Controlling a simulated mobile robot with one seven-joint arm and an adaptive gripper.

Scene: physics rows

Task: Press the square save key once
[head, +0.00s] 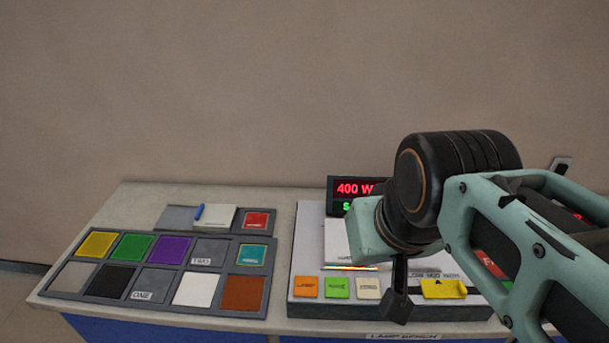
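Square keys sit in a row on the front of a white console (303,240): an orange key (306,287), a green key (337,288) and a cream key (368,288). Their labels are too small to read, so I cannot tell which is the save key. A yellow key (444,289) lies to the right. My gripper (397,306) points down over the key row, between the cream and yellow keys, and hides what is behind it. Its dark fingers look together, with nothing seen between them. I cannot tell whether the tip touches the console.
A grey tray (170,305) with coloured squares lies left on the bench (150,195).

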